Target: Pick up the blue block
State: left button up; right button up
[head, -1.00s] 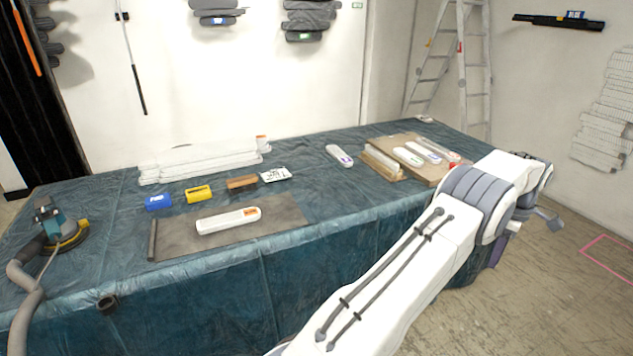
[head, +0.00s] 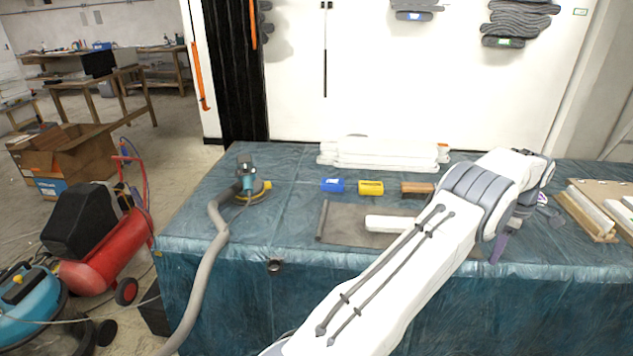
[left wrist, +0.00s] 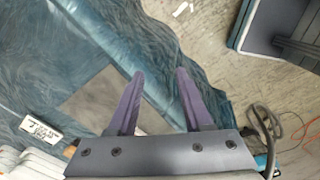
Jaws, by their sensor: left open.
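The blue block (head: 333,185) lies on the cloth-covered table (head: 290,160) in the head view, left of a yellow block (head: 371,187) and a brown block (head: 417,188). I cannot make the blue block out in the left wrist view. My left gripper (head: 497,248) is well to the right of the blue block, near the table's front edge, and mostly hidden behind its own wrist. In the left wrist view, its two purple fingers (left wrist: 160,75) are apart with nothing between them. My right gripper is in neither view.
A grey mat (head: 345,225) with a white piece (head: 390,223) lies in front of the blocks. White strips (head: 380,154) lie behind them. A sander (head: 248,185) with a hose stands at left. A wooden board (head: 600,205) is at right. A red compressor (head: 110,255) is on the floor.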

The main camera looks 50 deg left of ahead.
aim_at(334, 185)
jog(key=u, duration=1.15)
jog(key=i, duration=1)
jog(key=z, duration=0.05)
